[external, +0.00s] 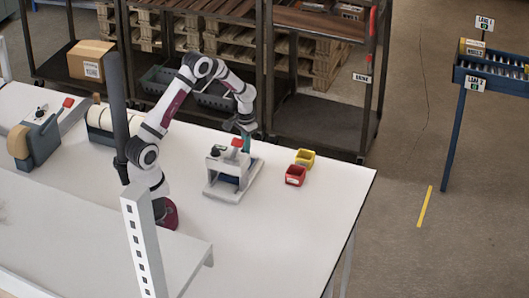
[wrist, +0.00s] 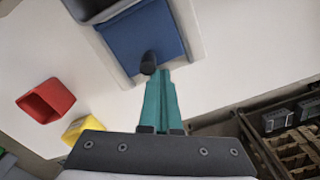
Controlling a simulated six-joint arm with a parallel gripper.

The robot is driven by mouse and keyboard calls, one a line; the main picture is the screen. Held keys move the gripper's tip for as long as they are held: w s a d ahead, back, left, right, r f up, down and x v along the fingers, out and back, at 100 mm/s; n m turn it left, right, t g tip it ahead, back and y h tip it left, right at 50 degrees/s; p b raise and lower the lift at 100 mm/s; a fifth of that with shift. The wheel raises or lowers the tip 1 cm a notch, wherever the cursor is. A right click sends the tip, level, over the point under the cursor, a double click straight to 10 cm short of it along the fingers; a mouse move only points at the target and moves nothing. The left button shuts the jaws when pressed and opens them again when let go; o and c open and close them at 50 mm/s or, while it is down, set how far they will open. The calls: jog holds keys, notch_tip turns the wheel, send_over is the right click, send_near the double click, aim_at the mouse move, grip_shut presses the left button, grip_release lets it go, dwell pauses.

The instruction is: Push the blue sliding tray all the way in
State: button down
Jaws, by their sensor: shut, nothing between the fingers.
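The blue sliding tray (wrist: 148,40) shows in the wrist view as a flat blue panel below a grey housing, with a dark round knob (wrist: 148,63) at its near edge. My gripper (wrist: 157,76) has teal fingers, shut and empty, with the tips at or just beside the knob; I cannot tell whether they touch it. In the external view my gripper (external: 246,143) is at the back side of the grey-white station (external: 226,165) with a red-topped part. There the tray is mostly hidden under the station.
A red bin (external: 295,175) and a yellow bin (external: 305,158) stand on the white table to the right of the station. A tape dispenser (external: 35,140) and a paper roll (external: 102,120) are at the left. The table front right is clear. Dark shelving stands behind.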

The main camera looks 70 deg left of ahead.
jog(key=shift+s+d, duration=0.7)
jog(key=shift+s, duration=0.05)
jog(key=shift+w, duration=0.1)
dwell(0.6)
jog(key=shift+w+a, duration=0.2)
jog(key=shift+a, duration=0.05)
jog(key=shift+r, duration=3.5)
